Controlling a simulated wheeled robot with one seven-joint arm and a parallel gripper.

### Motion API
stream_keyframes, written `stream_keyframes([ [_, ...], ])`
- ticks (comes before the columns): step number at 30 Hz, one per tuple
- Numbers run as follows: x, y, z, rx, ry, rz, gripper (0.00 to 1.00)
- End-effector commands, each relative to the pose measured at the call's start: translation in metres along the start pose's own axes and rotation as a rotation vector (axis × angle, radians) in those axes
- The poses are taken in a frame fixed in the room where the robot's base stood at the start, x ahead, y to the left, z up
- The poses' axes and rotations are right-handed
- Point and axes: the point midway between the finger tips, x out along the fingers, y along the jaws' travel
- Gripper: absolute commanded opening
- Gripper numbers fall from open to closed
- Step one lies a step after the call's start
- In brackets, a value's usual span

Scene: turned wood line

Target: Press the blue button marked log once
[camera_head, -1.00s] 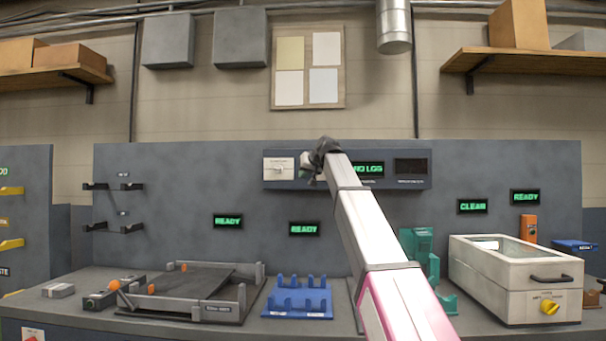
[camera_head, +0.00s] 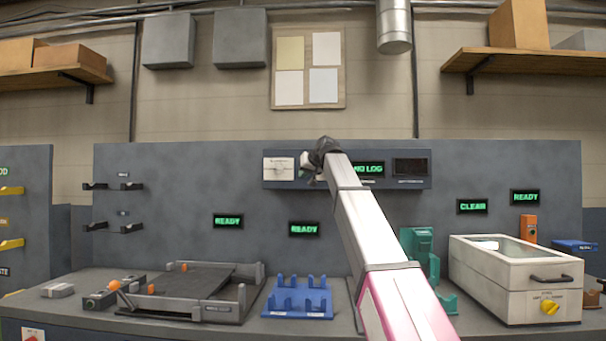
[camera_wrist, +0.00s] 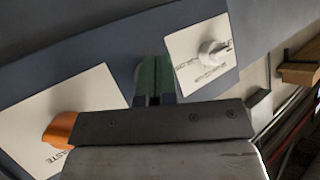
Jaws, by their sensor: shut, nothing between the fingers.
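The blue-grey panel (camera_head: 275,184) with a green display (camera_head: 369,169) reading "NO LOG" is on the back wall of the bench. My gripper (camera_head: 305,168) is in front of this panel, right of a white plate (camera_head: 270,162). In the wrist view its narrow green fingers (camera_wrist: 153,78) are together and empty, close over the panel face. I cannot make out a blue button marked log in either view; my gripper and arm cover part of the panel. I cannot tell whether the fingertips touch anything.
In the wrist view a white plate with a white knob (camera_wrist: 213,52) is right of the fingers. Another white plate (camera_wrist: 88,95) with an orange part (camera_wrist: 60,130) is left. Below stand a blue rack (camera_head: 298,312), a dark tray fixture (camera_head: 205,310) and a white lidded box (camera_head: 490,290).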

Motion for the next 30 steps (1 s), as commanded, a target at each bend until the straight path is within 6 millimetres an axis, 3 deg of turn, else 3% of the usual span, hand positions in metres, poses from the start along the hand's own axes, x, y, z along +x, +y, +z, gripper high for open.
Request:
stream_keyframes([
  [30, 0.0065, 0.0048, -0.0051, 0.0, 0.0, 0.0, 0.0],
])
